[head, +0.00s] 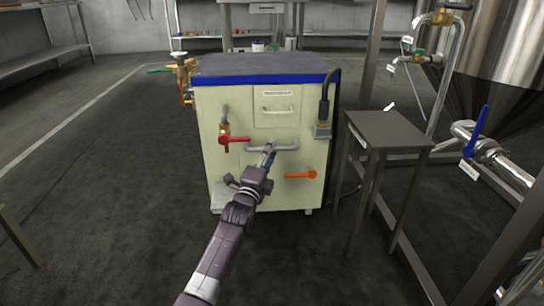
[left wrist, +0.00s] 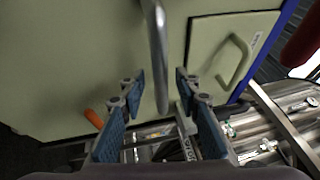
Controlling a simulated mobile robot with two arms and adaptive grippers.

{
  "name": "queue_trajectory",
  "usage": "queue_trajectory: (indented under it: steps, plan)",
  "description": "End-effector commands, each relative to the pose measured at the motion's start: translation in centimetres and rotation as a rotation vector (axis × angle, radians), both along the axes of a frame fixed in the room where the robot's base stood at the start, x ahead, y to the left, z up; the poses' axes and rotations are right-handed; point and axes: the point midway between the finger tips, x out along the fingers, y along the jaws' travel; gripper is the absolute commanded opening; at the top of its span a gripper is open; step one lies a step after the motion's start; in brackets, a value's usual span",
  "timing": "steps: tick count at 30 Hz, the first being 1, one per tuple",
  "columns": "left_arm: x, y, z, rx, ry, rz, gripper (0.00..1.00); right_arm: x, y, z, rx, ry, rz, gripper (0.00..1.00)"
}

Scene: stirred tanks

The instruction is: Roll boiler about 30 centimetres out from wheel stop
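The boiler (head: 224,105) is a cream box with a dark top and blue rim, standing on the floor in the head view. A grey bar handle (head: 285,147) crosses its front; a red lever (head: 236,140) and an orange lever (head: 300,175) sit near it. My left gripper (head: 269,153) is at the bar. In the left wrist view the fingers (left wrist: 160,92) are apart, with the bar (left wrist: 160,45) between them in the picture; contact cannot be told. A wheel stop cannot be made out clearly. My right gripper is out of view.
A small dark table (head: 388,130) stands close at the boiler's right. Beyond it are a steel tank (head: 495,50) and pipes with a blue valve lever (head: 477,130). A black cable (head: 327,90) plugs into the boiler's right front. The floor (head: 110,190) at left is open.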

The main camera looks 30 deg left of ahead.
Motion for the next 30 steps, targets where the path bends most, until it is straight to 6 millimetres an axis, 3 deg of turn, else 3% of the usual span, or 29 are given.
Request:
queue_trajectory:
  steps: [6, 14, 23, 30]
  plan:
    - [1.4, 0.3, 0.2, -0.001, -0.001, 0.0, 0.3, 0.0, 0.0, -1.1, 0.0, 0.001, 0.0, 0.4]
    - [1.5, 0.3, 0.3, 0.0, 0.0, 0.0, 0.3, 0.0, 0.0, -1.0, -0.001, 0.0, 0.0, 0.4]
    - [1.5, 0.3, 0.3, -0.001, 0.0, 0.0, 0.0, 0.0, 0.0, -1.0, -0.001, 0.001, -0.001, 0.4]
    - [1.5, 0.3, 0.3, -0.001, 0.0, 0.0, 0.0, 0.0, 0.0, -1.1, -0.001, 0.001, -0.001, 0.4]
